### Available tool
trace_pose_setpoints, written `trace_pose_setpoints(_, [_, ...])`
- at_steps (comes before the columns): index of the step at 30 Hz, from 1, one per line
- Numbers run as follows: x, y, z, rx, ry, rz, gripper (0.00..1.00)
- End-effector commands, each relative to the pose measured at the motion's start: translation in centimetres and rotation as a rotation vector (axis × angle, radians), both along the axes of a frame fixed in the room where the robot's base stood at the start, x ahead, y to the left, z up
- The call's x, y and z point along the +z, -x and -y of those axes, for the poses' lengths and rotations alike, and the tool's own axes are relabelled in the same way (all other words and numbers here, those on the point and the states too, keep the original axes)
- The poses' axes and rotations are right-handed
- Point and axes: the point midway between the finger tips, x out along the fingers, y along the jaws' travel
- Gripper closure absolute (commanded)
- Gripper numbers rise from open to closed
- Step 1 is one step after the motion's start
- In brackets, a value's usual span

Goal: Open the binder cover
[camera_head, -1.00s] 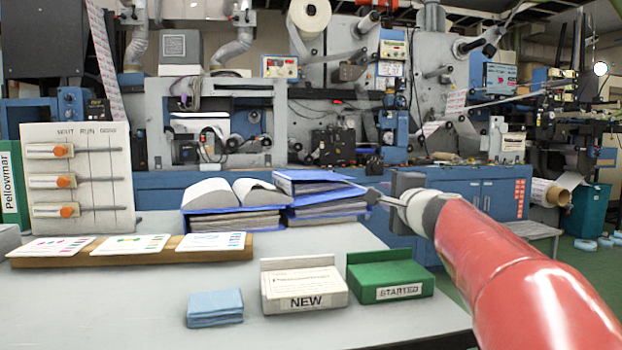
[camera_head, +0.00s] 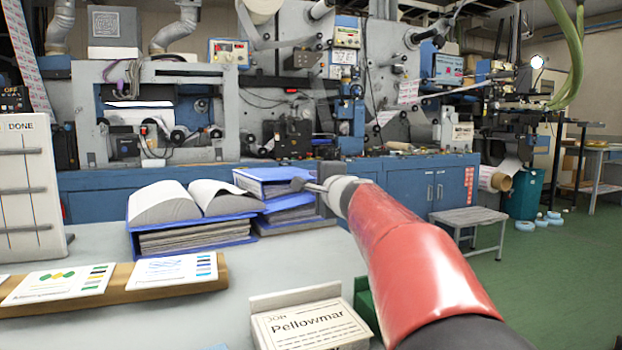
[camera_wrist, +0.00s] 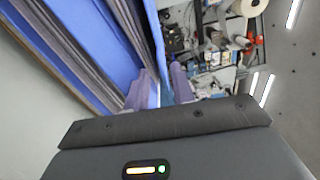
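A stack of blue binders (camera_head: 283,213) lies on the grey table, the top one (camera_head: 262,174) at an angle. An open blue binder (camera_head: 190,240) with fanned white pages lies to its left. My gripper (camera_head: 306,186) is at the right side of the stack, its tips in front of the top binder's right part. In the wrist view a blue binder cover (camera_wrist: 103,48) and grey page edges fill the upper left. My fingers (camera_wrist: 164,88) show beside them with a narrow blue and white strip between. I cannot tell whether they grip the cover.
A cream box labelled Pellowmar (camera_head: 312,325) stands at the front, with a green box (camera_head: 366,302) mostly hidden behind my arm. A wooden rail (camera_head: 200,280) holds printed cards at left. A white status board (camera_head: 25,190) stands behind it. Blue machine cabinets (camera_head: 415,185) line the back.

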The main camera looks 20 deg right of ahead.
Motion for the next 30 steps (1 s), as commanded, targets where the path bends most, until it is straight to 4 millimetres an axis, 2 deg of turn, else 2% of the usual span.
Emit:
trace_pose_setpoints(1, [0.1, -0.8, 0.0, 0.001, 0.0, -0.002, 0.75])
trace_pose_setpoints(6, [0.1, -2.3, 0.0, 0.0, 0.001, 0.0, 0.75])
trace_pose_setpoints(15, [0.0, -2.5, 0.0, 0.0, 0.0, 0.001, 0.75])
trace_pose_setpoints(21, [0.0, -2.5, 0.0, 0.0, 0.0, 0.0, 1.0])
trace_pose_setpoints(30, [0.0, -2.5, 0.0, 0.0, 0.0, 0.0, 1.0])
